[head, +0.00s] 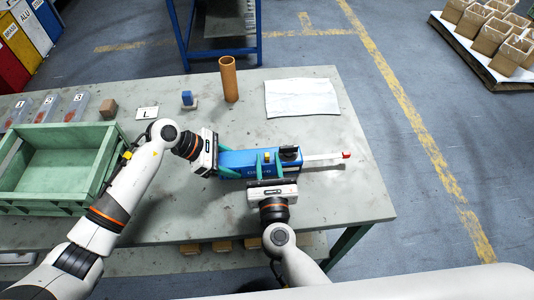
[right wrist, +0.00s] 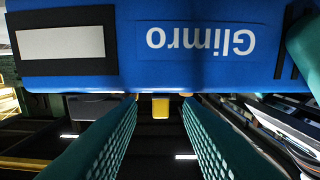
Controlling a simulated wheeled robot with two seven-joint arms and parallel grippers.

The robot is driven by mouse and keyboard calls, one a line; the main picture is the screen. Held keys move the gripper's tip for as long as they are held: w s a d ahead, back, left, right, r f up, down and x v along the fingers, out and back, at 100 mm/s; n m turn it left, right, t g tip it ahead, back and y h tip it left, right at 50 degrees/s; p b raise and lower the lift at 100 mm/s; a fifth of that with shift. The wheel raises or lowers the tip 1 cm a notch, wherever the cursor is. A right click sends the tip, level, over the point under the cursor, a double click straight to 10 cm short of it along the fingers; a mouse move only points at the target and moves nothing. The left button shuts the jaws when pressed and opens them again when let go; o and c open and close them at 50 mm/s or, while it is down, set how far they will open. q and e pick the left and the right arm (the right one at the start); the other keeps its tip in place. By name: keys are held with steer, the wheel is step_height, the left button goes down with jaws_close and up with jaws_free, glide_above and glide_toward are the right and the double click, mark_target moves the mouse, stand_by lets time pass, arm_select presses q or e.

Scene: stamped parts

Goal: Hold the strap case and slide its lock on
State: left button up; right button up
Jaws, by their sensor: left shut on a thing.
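The strap case is a long blue box (head: 235,158) lying across the table, with a pale strap (head: 322,157) ending in a red tip out of its right end. My left gripper (head: 226,160) is shut on the case's left end. My right gripper (head: 269,167) is at the case's front side, its green fingers apart. A black block (head: 289,152) sits on the case's right part. I cannot tell which piece is the lock.
A green crate (head: 66,135) stands on the table's left. Behind the case are a brown tube (head: 229,80), a small blue block (head: 187,98) and a white sheet (head: 302,98). The table's right end is clear.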

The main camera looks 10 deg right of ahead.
steer(key=shift+w, duration=1.3)
jaws_close()
